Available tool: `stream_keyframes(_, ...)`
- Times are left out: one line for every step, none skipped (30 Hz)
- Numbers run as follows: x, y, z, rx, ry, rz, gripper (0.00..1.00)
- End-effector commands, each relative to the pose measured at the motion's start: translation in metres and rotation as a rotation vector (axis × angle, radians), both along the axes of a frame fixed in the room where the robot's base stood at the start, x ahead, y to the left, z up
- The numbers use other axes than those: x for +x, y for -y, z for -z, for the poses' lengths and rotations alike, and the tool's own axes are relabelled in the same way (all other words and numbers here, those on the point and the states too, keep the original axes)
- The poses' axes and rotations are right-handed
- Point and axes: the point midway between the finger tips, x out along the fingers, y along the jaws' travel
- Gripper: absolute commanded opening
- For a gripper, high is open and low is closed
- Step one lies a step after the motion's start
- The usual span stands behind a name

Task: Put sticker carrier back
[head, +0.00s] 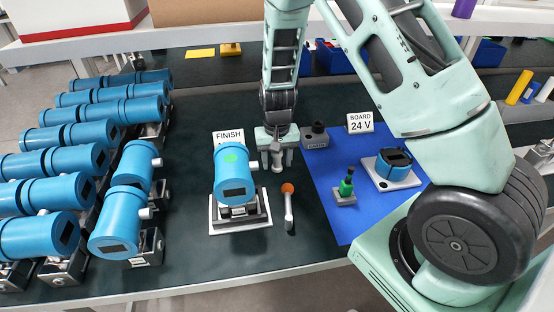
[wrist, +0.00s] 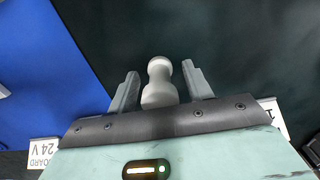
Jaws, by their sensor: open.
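A pale grey, knob-headed piece, which looks like the sticker carrier (wrist: 160,84), stands between the fingers of my gripper (wrist: 161,90) in the wrist view. Gaps show on both sides of its narrow part; contact at its wider base is unclear. In the head view my gripper (head: 277,163) points down over the dark bench, with the carrier (head: 277,158) between its open fingers. A blue transmitter (head: 232,175) with a green round sticker (head: 230,158) sits on a stand before the FINISH sign (head: 228,136), left of my gripper.
A tool with an orange ball end (head: 288,188) lies just in front of my gripper. A dark block (head: 315,135) stands to its right. The blue mat (head: 335,218) holds a green-topped piece (head: 346,186) and a round blue unit (head: 393,160). Several transmitters (head: 115,222) fill the left.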

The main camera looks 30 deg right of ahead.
Motion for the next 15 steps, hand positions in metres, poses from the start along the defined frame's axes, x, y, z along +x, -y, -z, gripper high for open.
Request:
stream_keyframes(0.000,0.000,-0.005,0.001,0.001,0.000,0.50)
stream_keyframes(0.001,0.000,-0.007,0.000,0.002,-0.001,0.50)
stream_keyframes(0.001,0.000,-0.012,0.000,0.003,-0.001,0.50)
stream_keyframes(0.001,0.000,-0.016,0.000,0.003,-0.001,0.50)
stream_keyframes(0.001,0.000,-0.021,-0.001,0.004,0.000,0.50)
stream_keyframes(0.001,0.000,-0.029,0.000,0.004,0.000,0.50)
stream_keyframes(0.001,-0.001,-0.035,0.001,0.005,-0.001,0.50)
stream_keyframes(0.001,0.000,-0.042,0.000,0.005,-0.002,0.50)
stream_keyframes(0.001,0.000,-0.051,0.000,0.005,-0.001,0.50)
stream_keyframes(0.001,-0.001,-0.058,0.001,0.006,-0.001,0.50)
stream_keyframes(0.001,-0.001,-0.064,0.001,0.006,-0.002,0.50)
stream_keyframes(0.001,0.000,-0.073,0.001,0.006,-0.002,0.50)
stream_keyframes(0.001,0.000,-0.079,0.000,0.004,0.000,0.50)
stream_keyframes(0.001,0.000,-0.085,0.001,0.006,0.000,0.50)
stream_keyframes(0.001,0.000,-0.092,0.000,0.004,-0.001,0.50)
